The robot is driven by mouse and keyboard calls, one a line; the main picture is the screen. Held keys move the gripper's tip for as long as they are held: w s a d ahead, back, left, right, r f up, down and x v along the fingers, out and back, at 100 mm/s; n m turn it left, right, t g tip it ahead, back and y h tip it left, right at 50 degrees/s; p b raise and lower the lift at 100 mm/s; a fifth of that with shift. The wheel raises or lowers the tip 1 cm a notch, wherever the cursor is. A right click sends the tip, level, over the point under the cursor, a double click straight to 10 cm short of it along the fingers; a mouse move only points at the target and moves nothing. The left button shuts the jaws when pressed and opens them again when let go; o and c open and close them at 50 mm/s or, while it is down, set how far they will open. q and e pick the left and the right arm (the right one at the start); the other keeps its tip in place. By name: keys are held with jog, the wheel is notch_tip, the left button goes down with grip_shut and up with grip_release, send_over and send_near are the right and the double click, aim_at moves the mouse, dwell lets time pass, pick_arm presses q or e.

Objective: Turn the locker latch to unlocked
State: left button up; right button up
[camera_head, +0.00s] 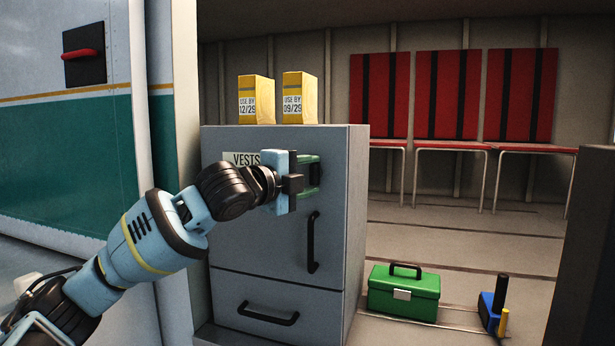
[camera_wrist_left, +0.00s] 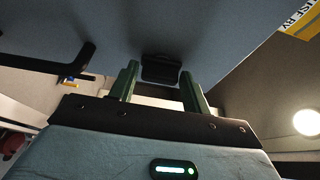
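The grey locker (camera_head: 250,200), labelled VESTS, stands in the middle of the head view with its door shut. My left gripper (camera_head: 307,175) is at the upper right of the door, its green fingers pointing at it. In the left wrist view the dark latch (camera_wrist_left: 161,69) lies just beyond and between the fingertips of my left gripper (camera_wrist_left: 160,78). The fingers are spread, with small gaps beside the latch; I cannot tell how deep it sits between them. The gripper mostly hides the latch in the head view, so its unlocked mark cannot be read. My right gripper is not in view.
A black door handle (camera_head: 313,242) is below the gripper, and a drawer handle (camera_head: 268,314) is lower. Two yellow boxes (camera_head: 256,98) (camera_head: 299,97) stand on the locker. A green toolbox (camera_head: 404,291) and a blue object (camera_head: 490,311) are on the floor to the right.

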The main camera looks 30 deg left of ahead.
pick_arm(q)
jog(key=shift+o, duration=1.2)
jog(key=shift+s, duration=0.1)
jog(key=s+a, duration=0.1)
jog(key=s, duration=0.6)
jog(key=shift+s, duration=0.25)
jog(key=shift+a, duration=0.1)
